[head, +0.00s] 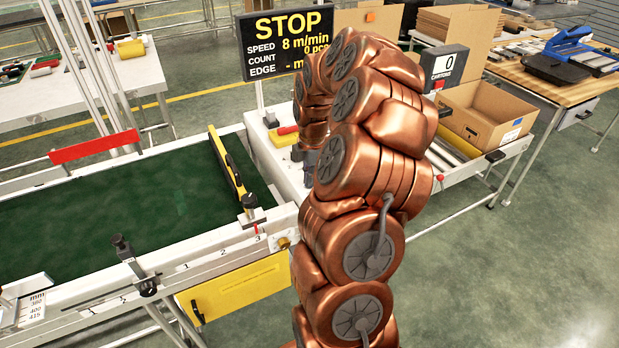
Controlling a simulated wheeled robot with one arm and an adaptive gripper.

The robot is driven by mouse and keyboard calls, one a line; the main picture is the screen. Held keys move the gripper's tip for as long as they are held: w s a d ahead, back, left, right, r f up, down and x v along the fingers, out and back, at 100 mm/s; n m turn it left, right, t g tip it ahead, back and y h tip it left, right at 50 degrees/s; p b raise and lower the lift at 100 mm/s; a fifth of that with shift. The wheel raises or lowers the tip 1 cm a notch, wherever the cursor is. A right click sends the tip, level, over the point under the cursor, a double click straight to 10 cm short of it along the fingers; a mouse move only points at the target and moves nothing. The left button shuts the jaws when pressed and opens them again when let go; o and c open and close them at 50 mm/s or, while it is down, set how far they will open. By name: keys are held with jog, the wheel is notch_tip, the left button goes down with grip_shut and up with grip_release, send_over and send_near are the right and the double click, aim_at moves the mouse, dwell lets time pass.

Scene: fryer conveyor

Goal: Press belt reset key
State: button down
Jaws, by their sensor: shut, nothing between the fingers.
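My gripper (309,168) is partly visible behind my copper-coloured arm, pointing down over the white end section (262,150) right of the green belt (150,215). It is shut, with nothing held visible. I cannot identify the belt reset key with certainty; my arm hides part of this area. A yellow block with a red top (284,137) lies on the white section, left of the gripper. A brass-coloured round knob (283,243) sits on the conveyor's front side, below the gripper in the picture. The black display (288,42) reads STOP, 8 m/min and 0 pcs.
A yellow-and-black bar (228,168) crosses the belt's right end. A yellow panel (235,287) hangs below the conveyor. At the right are a cardboard box (487,112) and a cartons counter (444,67) showing 0. Clear floor (530,260) lies at the lower right.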

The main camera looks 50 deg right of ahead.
jog(key=shift+s+a+f, duration=0.2)
jog(key=shift+f, duration=0.45)
jog(key=shift+a, duration=0.1)
jog(key=shift+r, duration=0.5)
notch_tip(320, 180, up, 14)
jog(key=shift+d+b, duration=0.35)
jog(key=shift+d, duration=0.1)
jog(key=shift+r, duration=0.1)
jog(key=shift+s, duration=0.15)
jog(key=s+a+b, duration=0.4)
jog(key=s+b, duration=0.1)
jog(key=s, duration=0.6)
jog(key=s+a+b, duration=0.4)
jog(key=s+b, duration=0.1)
jog(key=s, duration=0.7)
jog(key=shift+s, duration=0.25)
jog(key=shift+a, duration=0.1)
